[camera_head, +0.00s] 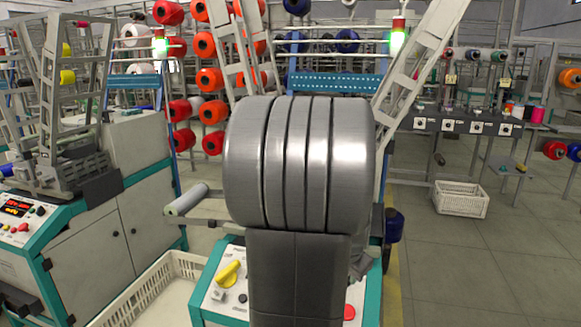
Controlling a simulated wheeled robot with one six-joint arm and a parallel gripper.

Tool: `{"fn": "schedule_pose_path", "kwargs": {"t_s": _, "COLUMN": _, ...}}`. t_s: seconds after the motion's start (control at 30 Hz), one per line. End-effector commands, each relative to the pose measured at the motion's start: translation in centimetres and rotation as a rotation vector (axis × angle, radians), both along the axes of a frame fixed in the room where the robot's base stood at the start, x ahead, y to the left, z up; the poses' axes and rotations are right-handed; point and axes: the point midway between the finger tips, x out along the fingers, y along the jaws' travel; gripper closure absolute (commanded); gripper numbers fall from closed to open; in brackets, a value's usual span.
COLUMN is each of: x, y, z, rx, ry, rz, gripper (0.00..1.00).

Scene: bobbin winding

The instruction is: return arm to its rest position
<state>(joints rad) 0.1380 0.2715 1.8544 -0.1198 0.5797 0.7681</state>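A large grey rounded link of my own arm, with a dark segment below it, fills the middle of the head view. It stands close to the camera and hides much of the winding machine behind it. My gripper is not in view, so I cannot see whether it holds anything.
A machine with a cabinet (150,215) stands at the left. A control panel with a yellow knob (228,274) is just below my arm. A white crate (150,292) lies at lower left, another basket (461,199) at right. Floor (490,270) at lower right is clear.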

Motion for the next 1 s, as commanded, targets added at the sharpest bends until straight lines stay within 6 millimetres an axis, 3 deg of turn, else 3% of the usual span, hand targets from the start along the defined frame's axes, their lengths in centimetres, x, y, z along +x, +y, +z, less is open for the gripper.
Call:
{"fn": "schedule_pose_path", "kwargs": {"t_s": 0.03, "x": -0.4, "y": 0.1, "z": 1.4, "rx": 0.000, "ry": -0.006, "rz": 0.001, "gripper": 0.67}}
{"fn": "schedule_pose_path", "kwargs": {"t_s": 0.53, "x": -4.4, "y": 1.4, "z": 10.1, "rx": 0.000, "ry": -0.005, "rz": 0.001, "gripper": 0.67}}
{"fn": "schedule_pose_path", "kwargs": {"t_s": 0.6, "x": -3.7, "y": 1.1, "z": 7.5, "rx": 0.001, "ry": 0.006, "rz": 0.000, "gripper": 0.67}}
{"fn": "schedule_pose_path", "kwargs": {"t_s": 1.0, "x": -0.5, "y": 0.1, "z": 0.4, "rx": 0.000, "ry": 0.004, "rz": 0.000, "gripper": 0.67}}
